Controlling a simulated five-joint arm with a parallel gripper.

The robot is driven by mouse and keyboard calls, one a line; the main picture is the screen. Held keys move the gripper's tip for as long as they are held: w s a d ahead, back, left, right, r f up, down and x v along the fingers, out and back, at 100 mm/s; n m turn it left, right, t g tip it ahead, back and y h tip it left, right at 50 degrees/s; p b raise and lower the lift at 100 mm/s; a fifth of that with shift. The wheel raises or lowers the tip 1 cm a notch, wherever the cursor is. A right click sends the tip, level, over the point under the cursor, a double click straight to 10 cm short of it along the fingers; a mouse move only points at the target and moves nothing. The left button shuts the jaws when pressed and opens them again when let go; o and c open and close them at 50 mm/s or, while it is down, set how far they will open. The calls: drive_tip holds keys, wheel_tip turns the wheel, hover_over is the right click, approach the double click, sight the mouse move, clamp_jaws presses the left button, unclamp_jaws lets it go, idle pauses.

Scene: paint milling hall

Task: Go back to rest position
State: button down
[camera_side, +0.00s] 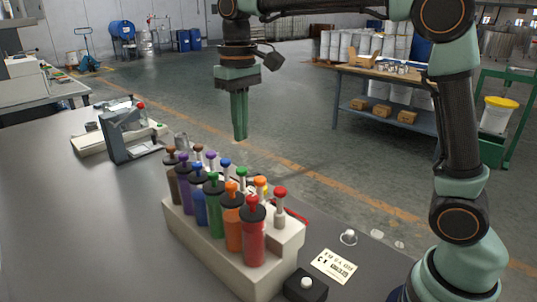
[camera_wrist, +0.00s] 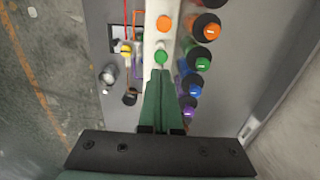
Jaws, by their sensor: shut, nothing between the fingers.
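My gripper (camera_side: 240,138) hangs straight down in the side view, above and behind the rack. Its green fingers are together with nothing between them. In the wrist view the shut fingers (camera_wrist: 162,75) point at the rack's top, near a green-topped plunger (camera_wrist: 160,56). In the side view the fingertips are in the air, apart from the plungers. My arm arches from the right over the table. No rest mark for the arm shows.
A cream rack (camera_side: 193,243) holds several coloured syringe-like tubes, such as a red one (camera_side: 252,235), at the table's front. A black button box (camera_side: 304,286), a label card (camera_side: 334,266) and a ring (camera_side: 348,238) lie right of it. A grey device (camera_side: 120,136) stands at left. The table's left (camera_side: 60,220) is clear.

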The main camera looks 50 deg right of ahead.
drive_tip(key=s+d+f+t, duration=0.2)
drive_tip(key=s+d, duration=0.1)
drive_tip(key=s, duration=0.3)
drive_tip(key=s+d+f+t, duration=0.3)
drive_tip(key=s+d, duration=0.1)
drive_tip(key=s, duration=0.3)
drive_tip(key=shift+s+t, duration=0.3)
drive_tip(key=shift+r, duration=0.1)
idle(0.7)
